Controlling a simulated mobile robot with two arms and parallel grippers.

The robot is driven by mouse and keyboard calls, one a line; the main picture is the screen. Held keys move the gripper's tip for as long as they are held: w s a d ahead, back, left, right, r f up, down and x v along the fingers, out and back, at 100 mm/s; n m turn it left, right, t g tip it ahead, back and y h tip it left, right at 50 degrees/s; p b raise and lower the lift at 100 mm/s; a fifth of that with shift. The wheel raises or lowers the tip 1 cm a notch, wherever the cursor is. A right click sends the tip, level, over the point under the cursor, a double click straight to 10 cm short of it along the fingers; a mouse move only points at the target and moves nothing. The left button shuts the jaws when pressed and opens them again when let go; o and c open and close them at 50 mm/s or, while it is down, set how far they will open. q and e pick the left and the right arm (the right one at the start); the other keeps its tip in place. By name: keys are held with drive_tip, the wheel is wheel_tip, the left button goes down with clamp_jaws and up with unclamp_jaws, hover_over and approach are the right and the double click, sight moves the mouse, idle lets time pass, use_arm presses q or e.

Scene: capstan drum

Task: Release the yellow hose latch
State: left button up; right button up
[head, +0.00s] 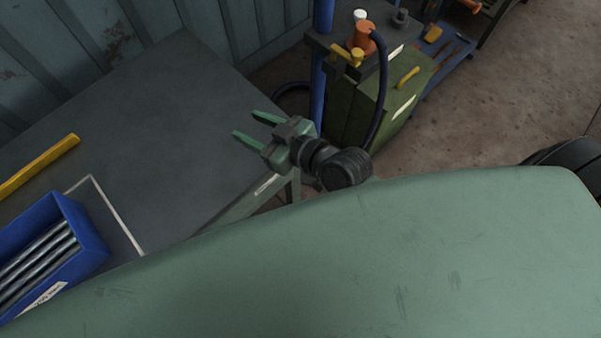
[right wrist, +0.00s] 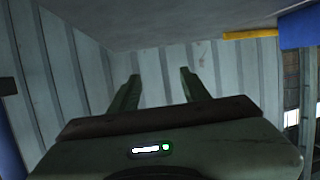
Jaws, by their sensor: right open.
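A small yellow latch (head: 356,57) sits at the orange hose fitting (head: 364,36), at the top middle of the head view. A dark hose (head: 381,90) curves down from the fitting. My right gripper (head: 245,125) is open and empty, over the right end of the grey table in the picture. It is left of the latch and clearly apart from it, with its fingers pointing left. In the right wrist view, the open fingers (right wrist: 159,75) have nothing between them. The latch cannot be made out there. My left gripper is not in view.
A blue bin (head: 92,238) of metal rods and a yellow bar (head: 40,165) lie on the grey table (head: 160,130). A blue post (head: 321,60) stands between my right gripper and the latch in the picture. A green case (head: 400,90) stands below the fitting.

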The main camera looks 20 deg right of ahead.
drive_tip(key=s+d+f+m+g+h, duration=0.1)
drive_tip(key=s+d+f+g+h, duration=0.1)
drive_tip(key=f, duration=0.5)
drive_tip(key=s+d+f+m+g+h, duration=0.1)
drive_tip(key=s+d+f+g+h, duration=0.1)
drive_tip(key=s+d+f, duration=0.3)
wheel_tip(320, 180, down, 4)
drive_tip(key=shift+s+d+r+g+h, duration=0.25)
drive_tip(key=shift+d+g+h, duration=0.1)
drive_tip(key=shift+g, duration=0.35)
drive_tip(key=s+d+f+m+g+h, duration=0.1)
drive_tip(key=s+d+f, duration=0.2)
drive_tip(key=s+f, duration=0.5)
drive_tip(key=s+d+f+g+h, duration=0.1)
drive_tip(key=s+d+f+g, duration=0.15)
drive_tip(key=f, duration=0.95)
drive_tip(key=s+d+f+m+g+h, duration=0.1)
drive_tip(key=s+d+f, duration=0.1)
drive_tip(key=s+f, duration=0.55)
drive_tip(key=s+d+f+g, duration=0.1)
drive_tip(key=s+d+f, duration=0.2)
drive_tip(key=s+f, duration=0.4)
drive_tip(key=s, duration=0.3)
drive_tip(key=shift+s+d+f, duration=0.2)
drive_tip(key=shift+s, duration=0.1)
